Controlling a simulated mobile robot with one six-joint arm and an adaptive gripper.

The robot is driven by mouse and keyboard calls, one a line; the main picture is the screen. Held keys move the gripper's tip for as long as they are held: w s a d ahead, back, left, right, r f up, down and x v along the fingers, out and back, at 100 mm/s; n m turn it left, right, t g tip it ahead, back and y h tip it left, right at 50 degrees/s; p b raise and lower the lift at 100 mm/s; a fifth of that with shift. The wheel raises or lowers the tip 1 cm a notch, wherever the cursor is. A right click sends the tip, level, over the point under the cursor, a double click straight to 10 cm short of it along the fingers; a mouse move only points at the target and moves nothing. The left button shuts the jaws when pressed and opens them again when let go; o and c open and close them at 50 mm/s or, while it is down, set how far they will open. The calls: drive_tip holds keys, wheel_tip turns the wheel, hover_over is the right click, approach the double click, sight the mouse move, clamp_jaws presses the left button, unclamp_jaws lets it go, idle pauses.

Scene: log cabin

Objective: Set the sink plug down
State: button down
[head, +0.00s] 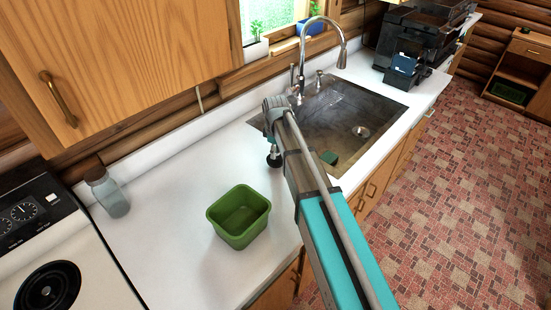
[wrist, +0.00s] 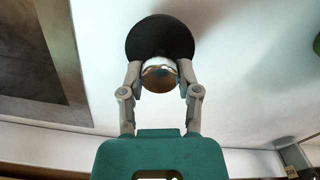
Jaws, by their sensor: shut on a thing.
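My gripper (wrist: 160,80) is shut on the sink plug (wrist: 160,32), which has a dark round disc and a shiny metal knob between the fingers. In the head view the plug (head: 274,160) shows as a small dark shape beneath the end of my arm, over the white counter (head: 172,225) just left of the sink. Whether the plug touches the counter or hangs a little above it, I cannot tell. The fingers are mostly hidden by my arm in the head view.
The sink (head: 345,108) with its tall faucet (head: 318,22) lies right of the plug. A green square tub (head: 239,235) stands on the counter nearer me. A bottle (head: 107,194) stands by the stove (head: 60,260). A black rack (head: 415,45) is beyond the sink. Counter around the tub is clear.

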drive_tip(key=shift+f+b, duration=0.75)
drive_tip(key=shift+f, duration=0.35)
drive_tip(key=shift+f, duration=0.2)
drive_tip(key=shift+c, duration=1.6)
unclamp_jaws()
drive_tip(key=shift+r, duration=0.1)
drive_tip(key=shift+r, duration=0.15)
wheel_tip(320, 180, up, 12)
drive_tip(key=p, duration=1.2)
drive_tip(key=s+d+m, duration=0.6)
drive_tip(key=s+d, duration=0.1)
drive_tip(key=s, duration=0.3)
drive_tip(key=s+d+m, duration=0.6)
drive_tip(key=s+d, duration=0.2)
drive_tip(key=s, duration=0.2)
drive_tip(key=shift+s+m, duration=0.3)
drive_tip(key=shift+s, duration=0.1)
